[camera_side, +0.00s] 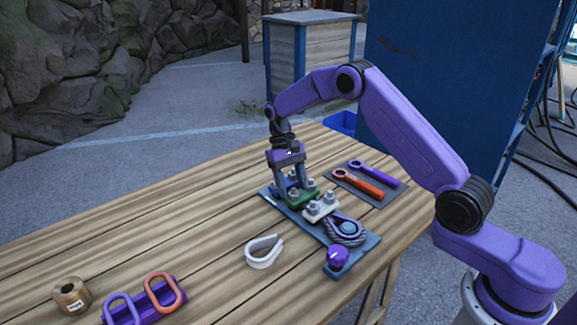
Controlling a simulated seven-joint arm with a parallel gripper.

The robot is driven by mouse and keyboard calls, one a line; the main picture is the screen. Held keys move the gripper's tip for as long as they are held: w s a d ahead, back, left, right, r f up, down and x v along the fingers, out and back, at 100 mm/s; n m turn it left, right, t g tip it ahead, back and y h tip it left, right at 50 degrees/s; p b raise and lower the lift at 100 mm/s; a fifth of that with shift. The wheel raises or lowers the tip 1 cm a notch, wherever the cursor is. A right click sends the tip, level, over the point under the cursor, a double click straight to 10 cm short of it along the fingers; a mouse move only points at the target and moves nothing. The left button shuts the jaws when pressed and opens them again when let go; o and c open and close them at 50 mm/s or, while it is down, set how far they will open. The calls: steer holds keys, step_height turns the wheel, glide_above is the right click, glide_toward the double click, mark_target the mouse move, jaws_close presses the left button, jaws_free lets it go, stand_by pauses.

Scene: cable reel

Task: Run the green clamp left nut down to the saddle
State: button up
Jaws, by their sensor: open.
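The green clamp (302,199) sits on the blue-grey base plate (337,272), between a blue clamp partly hidden behind my gripper and a white clamp (320,209). Nuts stand on the green clamp, but its left nut is largely hidden by my gripper's fingers. My gripper (290,194) points down over the left side of the green clamp, fingers apart. Whether the fingertips touch the nut cannot be made out at this size. A grey cable loop (345,236) lies on the plate in front of the white clamp.
An orange wrench (357,184) and a purple wrench (373,172) lie on a dark mat to the right. A purple knob (338,257) stands at the plate's near end. A white thimble (264,252), a purple rack (150,302) with links and a tan spool (71,296) occupy the front left.

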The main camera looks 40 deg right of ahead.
steer(key=v, duration=1.1)
steer(key=shift+r, duration=0.1)
steer(key=s+a+r+n+t, duration=0.1)
steer(key=s+a+r+n, duration=0.15)
steer(key=s, duration=0.35)
steer(key=s+a+r+n+t+h, duration=0.1)
steer(key=s+a+n, duration=0.1)
steer(key=s+a, duration=0.3)
steer(key=s+a+r+n+t, duration=0.1)
steer(key=s+a+r+n, duration=0.15)
steer(key=s, duration=0.55)
steer(key=s+d+f+n, duration=0.2)
steer(key=s+d+n, duration=0.1)
steer(key=s, duration=0.8)
steer(key=s+d+f+n+t, duration=0.1)
steer(key=s+d+n, duration=0.3)
steer(key=s, duration=0.8)
steer(key=shift+f+t+y, duration=0.3)
steer(key=shift+f+y, duration=0.1)
steer(key=shift+f, duration=0.15)
